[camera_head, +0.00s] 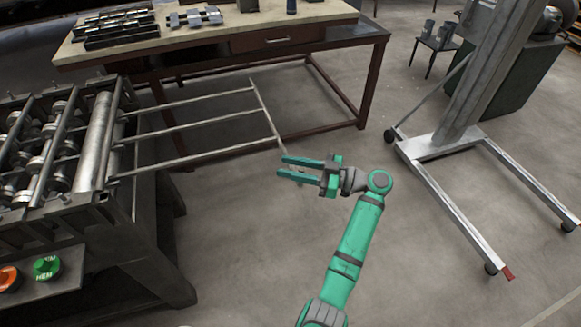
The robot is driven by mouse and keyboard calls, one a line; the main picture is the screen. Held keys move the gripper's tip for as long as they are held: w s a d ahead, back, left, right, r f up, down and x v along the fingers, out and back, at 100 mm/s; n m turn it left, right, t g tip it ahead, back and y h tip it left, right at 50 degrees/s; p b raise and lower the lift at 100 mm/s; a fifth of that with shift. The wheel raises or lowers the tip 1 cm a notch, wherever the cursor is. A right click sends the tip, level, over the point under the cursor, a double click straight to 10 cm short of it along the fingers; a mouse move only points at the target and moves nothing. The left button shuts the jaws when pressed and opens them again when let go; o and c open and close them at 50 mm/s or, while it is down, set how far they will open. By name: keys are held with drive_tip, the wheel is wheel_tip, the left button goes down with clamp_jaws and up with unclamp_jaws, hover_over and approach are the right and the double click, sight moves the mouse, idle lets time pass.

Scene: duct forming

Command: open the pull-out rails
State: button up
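The pull-out rails (190,126) are three thin grey bars. They stretch right from the roller machine (60,150) over open floor and are joined at their outer end by a crossbar (266,112). My gripper (284,168) is at the near end of this crossbar, pointing left. Its two green fingers are apart with a gap between them. The near end of the crossbar meets the fingers in the picture; I cannot tell whether they touch it.
A workbench (330,36) with a drawer and metal parts stands behind the rails. Orange (8,278) and green (47,267) buttons are on the machine's front. A wheeled lifting stand (455,145) is at right. The floor around my arm is clear.

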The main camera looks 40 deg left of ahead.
drive_tip(key=v, duration=1)
drive_tip(key=shift+w+d, duration=0.2)
drive_tip(key=shift+d, duration=0.15)
